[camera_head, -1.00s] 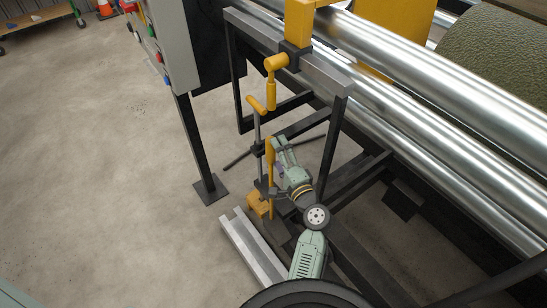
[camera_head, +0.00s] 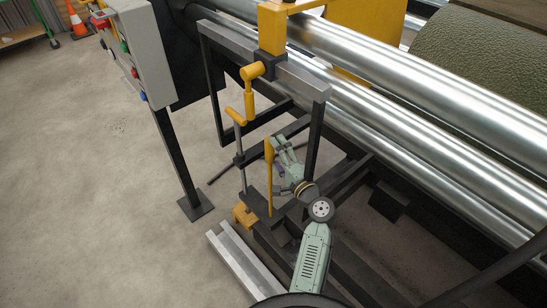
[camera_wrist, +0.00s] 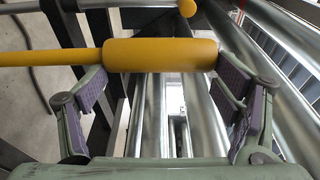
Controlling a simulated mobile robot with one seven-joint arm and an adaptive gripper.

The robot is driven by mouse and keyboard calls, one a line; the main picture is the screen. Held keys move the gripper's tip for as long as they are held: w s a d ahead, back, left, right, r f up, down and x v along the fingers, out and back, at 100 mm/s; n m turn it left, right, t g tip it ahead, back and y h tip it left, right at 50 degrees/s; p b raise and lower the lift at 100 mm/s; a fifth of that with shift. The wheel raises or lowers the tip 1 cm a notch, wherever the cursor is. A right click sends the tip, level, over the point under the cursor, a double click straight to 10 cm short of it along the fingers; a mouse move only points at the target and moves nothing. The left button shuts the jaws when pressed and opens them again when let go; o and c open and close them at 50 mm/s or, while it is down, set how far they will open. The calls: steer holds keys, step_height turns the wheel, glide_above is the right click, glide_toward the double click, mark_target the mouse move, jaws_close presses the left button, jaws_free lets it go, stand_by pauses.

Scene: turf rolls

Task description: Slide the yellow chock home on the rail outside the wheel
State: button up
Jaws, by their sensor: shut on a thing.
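The yellow chock (camera_head: 243,216) is a small block low on the dark frame, just beyond the far end of the silver rail (camera_head: 248,268) that lies along the floor. A slim yellow lever (camera_head: 269,180) stands upright to the right of the chock. My gripper (camera_head: 279,152) is at the lever's upper part. In the wrist view, my gripper (camera_wrist: 165,85) is shut on the lever's thick yellow grip (camera_wrist: 160,55), with a finger near each end of it. No wheel can be made out clearly, and contact between chock and rail cannot be told.
A yellow crank (camera_head: 243,95) hangs above on the grey frame bar (camera_head: 285,78). Long shiny rollers (camera_head: 430,130) fill the right side. A control box (camera_head: 138,48) on a black post (camera_head: 178,160) stands at left.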

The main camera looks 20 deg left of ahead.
steer(key=s+d+f+b, duration=0.3)
steer(key=d+f, duration=0.1)
steer(key=shift+d, duration=0.25)
stand_by(1.0)
steer(key=shift+s+f, duration=0.1)
steer(key=o, duration=1.8)
steer(key=shift+o, duration=0.4)
steer(key=shift+f, duration=0.1)
steer(key=v, duration=1.2)
